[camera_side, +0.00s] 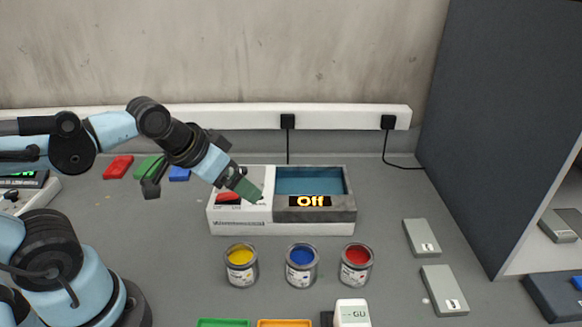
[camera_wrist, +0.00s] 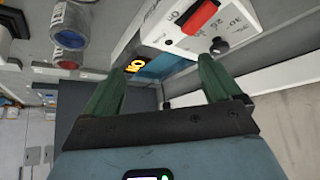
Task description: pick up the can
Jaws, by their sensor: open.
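Three open paint cans stand upright in a row on the grey table in the side view. The yellow can (camera_side: 240,265) is on the left, the blue can (camera_side: 301,266) in the middle and the red can (camera_side: 356,266) on the right. Cans also show small at the upper left of the wrist view, one with blue (camera_wrist: 75,22), partly cut off. My gripper (camera_side: 247,189) is above the left part of the white device, higher than the cans and behind them, touching none. In the wrist view its two green fingers (camera_wrist: 160,65) are apart with no can between them.
The white device (camera_side: 235,228) has a blue basin (camera_side: 308,181), a red switch and a display reading "Off". Green (camera_side: 222,323) and orange (camera_side: 284,323) trays lie at the front edge. Grey boxes (camera_side: 444,290) lie right of the cans; a dark panel (camera_side: 495,120) stands behind.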

